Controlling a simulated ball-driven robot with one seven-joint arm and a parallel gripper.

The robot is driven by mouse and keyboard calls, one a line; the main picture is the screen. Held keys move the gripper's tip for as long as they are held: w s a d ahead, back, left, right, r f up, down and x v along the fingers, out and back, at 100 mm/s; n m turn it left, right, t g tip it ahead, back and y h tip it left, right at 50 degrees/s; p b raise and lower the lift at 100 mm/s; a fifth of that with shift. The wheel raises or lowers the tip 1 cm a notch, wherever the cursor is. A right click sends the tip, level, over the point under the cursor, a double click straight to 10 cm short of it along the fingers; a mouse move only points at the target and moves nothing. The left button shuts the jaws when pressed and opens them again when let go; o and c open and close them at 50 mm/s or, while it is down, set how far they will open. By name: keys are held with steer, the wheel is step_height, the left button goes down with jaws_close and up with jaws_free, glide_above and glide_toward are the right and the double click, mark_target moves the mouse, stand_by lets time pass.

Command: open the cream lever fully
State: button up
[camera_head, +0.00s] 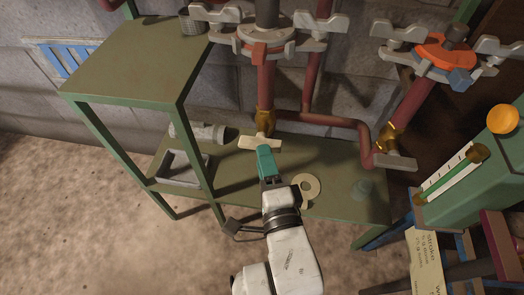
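The cream lever (258,143) sits at the foot of a brass valve (265,121) on a red vertical pipe, near the picture's middle. It lies crosswise, roughly left to right, with its right end near my gripper. My gripper (265,152) has teal fingers and reaches up from below, its tip at or just under the lever. I cannot tell whether it touches the lever. The fingers are seen from behind and above, so the gap between them is hidden.
A green shelf frame (135,62) stands at left. A cream ring (306,187) lies on the lower green shelf, right of my wrist. A second brass valve (388,137) with a grey lever (395,161) is at right. A green cabinet (470,150) is beyond it.

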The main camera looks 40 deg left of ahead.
steer(key=shift+b+x, duration=0.3)
steer(key=shift+x, duration=1.35)
steer(key=shift+c, duration=0.4)
jaws_close()
